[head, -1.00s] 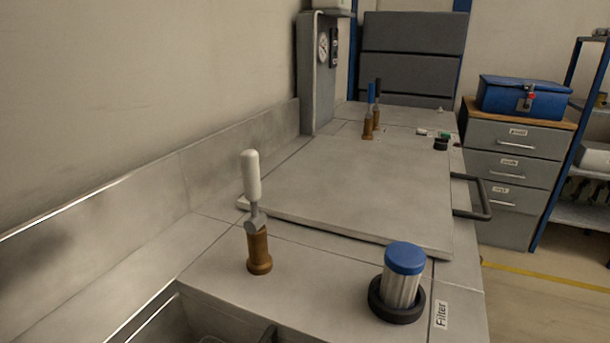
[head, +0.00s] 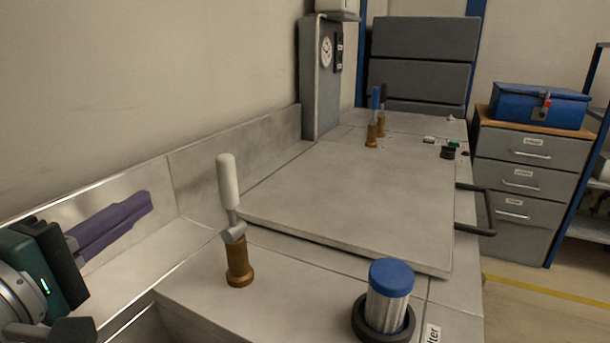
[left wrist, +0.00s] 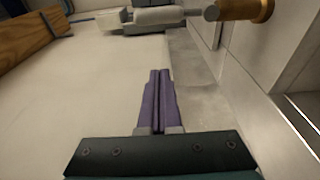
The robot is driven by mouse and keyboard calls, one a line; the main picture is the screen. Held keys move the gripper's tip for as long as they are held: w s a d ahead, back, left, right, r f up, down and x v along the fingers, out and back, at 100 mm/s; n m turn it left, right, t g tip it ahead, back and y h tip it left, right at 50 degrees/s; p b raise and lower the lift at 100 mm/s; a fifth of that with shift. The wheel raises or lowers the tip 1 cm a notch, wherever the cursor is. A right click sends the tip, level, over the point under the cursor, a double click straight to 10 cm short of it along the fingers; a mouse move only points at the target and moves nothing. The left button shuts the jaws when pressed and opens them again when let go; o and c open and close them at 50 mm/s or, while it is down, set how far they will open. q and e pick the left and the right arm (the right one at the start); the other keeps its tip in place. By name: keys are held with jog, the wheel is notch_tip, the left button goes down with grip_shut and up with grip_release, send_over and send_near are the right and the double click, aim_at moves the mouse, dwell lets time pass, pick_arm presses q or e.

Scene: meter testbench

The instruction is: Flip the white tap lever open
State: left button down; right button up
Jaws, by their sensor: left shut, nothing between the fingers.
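The white tap lever (head: 228,181) stands nearly upright, leaning slightly left, on a grey joint above a brown tap body (head: 239,262) on the bench. In the left wrist view the white lever (left wrist: 155,17) lies across the top, with the brown tap body (left wrist: 246,9) at the upper right. My left gripper (head: 145,203) has purple fingers pressed together and empty. It is left of the lever, apart from it, with its fingertips pointing toward the lever's side. The shut fingers also show in the left wrist view (left wrist: 160,75). My right gripper is not in view.
A blue-capped filter (head: 390,278) stands right of the tap. A flat plate (head: 350,200) covers the bench behind. Blue and black levers (head: 376,98) stand farther back beside a grey gauge column (head: 320,80). A low metal wall (head: 230,160) runs along the left.

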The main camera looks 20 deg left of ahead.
aim_at(230, 199)
pick_arm(q)
jog(key=shift+w, duration=0.1)
jog(key=w+a, duration=0.1)
jog(key=w, duration=0.9)
jog(key=d, duration=0.2)
jog(key=s+d+p, duration=0.1)
jog(key=d, duration=0.1)
